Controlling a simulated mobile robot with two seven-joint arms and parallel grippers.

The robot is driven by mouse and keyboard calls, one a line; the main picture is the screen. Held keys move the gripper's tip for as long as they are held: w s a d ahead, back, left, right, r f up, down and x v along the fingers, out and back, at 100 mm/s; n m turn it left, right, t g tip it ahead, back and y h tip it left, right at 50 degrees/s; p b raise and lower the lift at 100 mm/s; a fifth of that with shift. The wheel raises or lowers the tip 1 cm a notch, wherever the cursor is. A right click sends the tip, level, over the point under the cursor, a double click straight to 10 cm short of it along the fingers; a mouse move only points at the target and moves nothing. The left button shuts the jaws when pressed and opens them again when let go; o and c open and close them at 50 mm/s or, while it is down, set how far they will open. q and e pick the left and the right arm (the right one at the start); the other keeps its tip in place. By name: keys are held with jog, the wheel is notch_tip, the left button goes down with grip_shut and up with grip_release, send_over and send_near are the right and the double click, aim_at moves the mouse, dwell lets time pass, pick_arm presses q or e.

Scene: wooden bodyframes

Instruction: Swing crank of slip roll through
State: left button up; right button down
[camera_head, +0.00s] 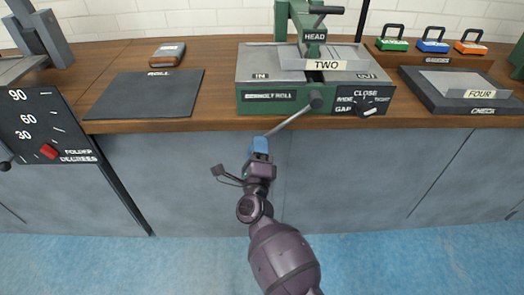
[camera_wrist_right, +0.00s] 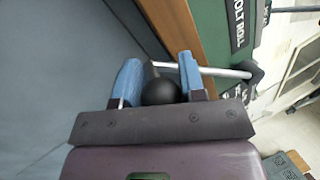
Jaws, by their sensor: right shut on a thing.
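The slip roll (camera_head: 268,107) is a green machine with a grey top on the bench, with IN and OUT labels and a sheet tagged TWO on it. Its crank (camera_head: 290,121) is a silver rod running from a dark hub on the front face, down and left past the bench edge. My right gripper (camera_head: 259,147) is at the rod's lower end, below the bench top. In the right wrist view the blue fingers (camera_wrist_right: 160,80) are shut on the crank's black ball knob (camera_wrist_right: 161,92). The rod shows beyond the fingers. My left gripper is not in view.
A black selector knob (camera_head: 371,107) sits on the roll's front, right of the crank hub. A dark ROLL mat (camera_head: 145,95) lies left, a CHECK tray (camera_head: 460,90) right. The grey cabinet front (camera_head: 355,180) stands behind my right arm.

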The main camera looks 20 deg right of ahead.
jog(key=shift+a+r+m, duration=0.15)
jog(key=shift+r+m, duration=0.15)
jog(key=shift+r, duration=0.15)
jog(key=shift+w+r, duration=0.1)
jog(key=shift+r, duration=0.05)
jog(key=c, duration=0.8)
grip_release()
jog(key=shift+o, duration=0.2)
jog(key=shift+f, duration=0.2)
jog(key=shift+s+a, duration=0.15)
jog(key=shift+s, duration=0.15)
jog(key=v, duration=1)
jog(key=shift+p, duration=0.3)
jog(key=shift+s+a+f, duration=0.1)
jog(key=shift+s, duration=0.05)
